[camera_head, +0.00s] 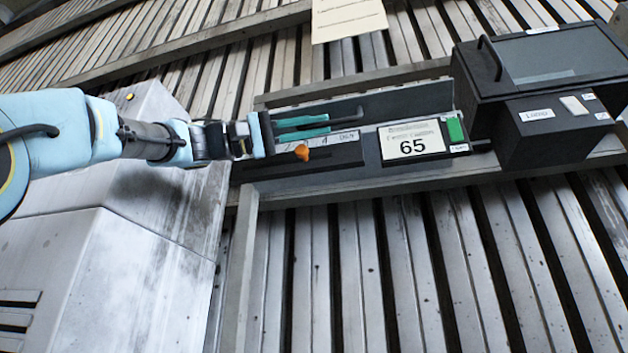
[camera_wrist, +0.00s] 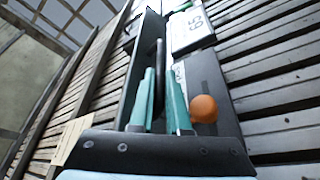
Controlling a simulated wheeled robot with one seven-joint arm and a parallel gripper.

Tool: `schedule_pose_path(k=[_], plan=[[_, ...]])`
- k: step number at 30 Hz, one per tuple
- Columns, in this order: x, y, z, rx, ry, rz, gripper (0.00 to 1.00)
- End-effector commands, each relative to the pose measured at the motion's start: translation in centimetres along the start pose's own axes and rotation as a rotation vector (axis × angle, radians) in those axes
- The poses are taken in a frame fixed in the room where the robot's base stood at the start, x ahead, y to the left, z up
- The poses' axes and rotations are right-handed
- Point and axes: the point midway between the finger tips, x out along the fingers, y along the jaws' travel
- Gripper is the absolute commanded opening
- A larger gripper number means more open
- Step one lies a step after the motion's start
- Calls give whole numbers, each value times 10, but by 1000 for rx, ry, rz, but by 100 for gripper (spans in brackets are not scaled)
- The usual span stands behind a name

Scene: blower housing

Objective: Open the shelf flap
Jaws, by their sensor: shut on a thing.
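The shelf flap (camera_head: 400,102) is a long dark grey panel along the back of the narrow shelf, standing up at an angle behind the shelf's contents. A black bar handle (camera_head: 347,120) runs along it. My gripper (camera_head: 327,125) reaches in from the left, its teal fingers on either side of the handle's left part. In the wrist view my gripper (camera_wrist: 161,74) has the black bar (camera_wrist: 159,50) between its fingers, and the flap (camera_wrist: 139,75) shows as a dark panel to their left. The bar's near end is hidden by the fingers.
An orange knob (camera_head: 302,152) sits close below my fingers. A sign reading 65 (camera_head: 411,142) with a green patch is on the shelf (camera_head: 352,183). A black box with a window (camera_head: 560,60) stands at right. A pale metal housing (camera_head: 130,215) fills the lower left.

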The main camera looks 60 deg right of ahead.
Motion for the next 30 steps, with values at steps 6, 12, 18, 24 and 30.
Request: schedule_pose_path(k=[6, 12, 18, 24, 30], plan=[[0, 0, -1, 6, 2, 2, 0], [0, 0, -1, 6, 3, 2, 0], [0, 0, -1, 5, 2, 2, 37], [0, 0, 0, 5, 1, 2, 45], [0, -1, 0, 4, 0, 1, 45]])
